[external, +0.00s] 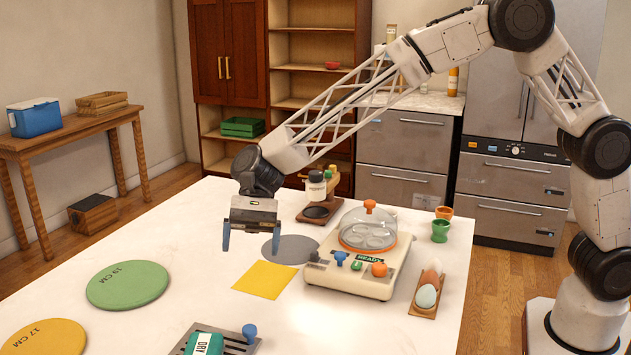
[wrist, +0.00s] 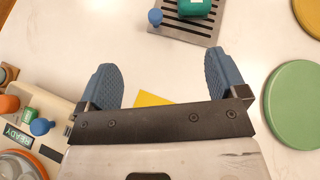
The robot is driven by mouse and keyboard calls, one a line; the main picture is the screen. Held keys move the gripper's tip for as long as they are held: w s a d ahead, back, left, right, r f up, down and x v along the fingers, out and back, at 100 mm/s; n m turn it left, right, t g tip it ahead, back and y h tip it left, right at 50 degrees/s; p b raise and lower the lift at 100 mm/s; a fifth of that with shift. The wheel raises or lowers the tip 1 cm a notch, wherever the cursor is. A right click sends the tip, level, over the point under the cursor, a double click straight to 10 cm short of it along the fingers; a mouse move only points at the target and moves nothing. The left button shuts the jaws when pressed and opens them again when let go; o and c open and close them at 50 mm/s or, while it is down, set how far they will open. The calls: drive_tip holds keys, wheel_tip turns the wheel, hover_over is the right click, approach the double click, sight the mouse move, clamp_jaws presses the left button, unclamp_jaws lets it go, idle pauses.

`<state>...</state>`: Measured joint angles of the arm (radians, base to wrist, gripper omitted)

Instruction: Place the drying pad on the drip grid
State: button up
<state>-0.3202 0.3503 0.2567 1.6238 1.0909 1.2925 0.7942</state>
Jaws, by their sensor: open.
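The drying pad (external: 205,343), a green block with a white label reading DRY, lies on the drip grid (external: 241,342) at the bottom edge of the external view, partly cut off. In the wrist view the drying pad (wrist: 194,6) shows at the top edge, over the dark slots of the metal drip grid (wrist: 180,29). The grid has a blue knob at one corner. My gripper (external: 252,243) is open and empty, pointing down above the table behind the grid, apart from the pad. Its two blue fingers also show spread in the wrist view (wrist: 163,72).
A yellow sheet (external: 265,280) and a grey disc (external: 290,249) lie below and near my gripper. A domed appliance (external: 345,279) with coloured knobs stands to the right. A green round mat (external: 128,285) and a yellow one (external: 45,338) lie left. White table between them is clear.

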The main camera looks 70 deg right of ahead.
drive_tip(key=s+d+r+n+t+h, duration=0.25)
drive_tip(key=s+d+r, duration=0.35)
drive_tip(key=s+d, duration=0.55)
drive_tip(key=s+d+r+n+t+h, duration=0.1)
drive_tip(key=s+d+r+n+h, duration=0.3)
drive_tip(key=s+d, duration=0.7)
drive_tip(key=s+d+n+t+h, duration=0.1)
drive_tip(key=s+d+n+h, duration=0.1)
drive_tip(key=s+d, duration=0.7)
drive_tip(key=s+d+f+n+t+h, duration=0.1)
drive_tip(key=s+d+n+t+h, duration=0.1)
drive_tip(key=s+d, duration=0.8)
drive_tip(key=s+n, duration=0.1)
drive_tip(key=s, duration=0.5)
drive_tip(key=shift+d+f+h, duration=0.2)
drive_tip(key=shift+f+h, duration=0.1)
drive_tip(key=shift+h, duration=0.05)
drive_tip(key=shift+t, duration=0.25)
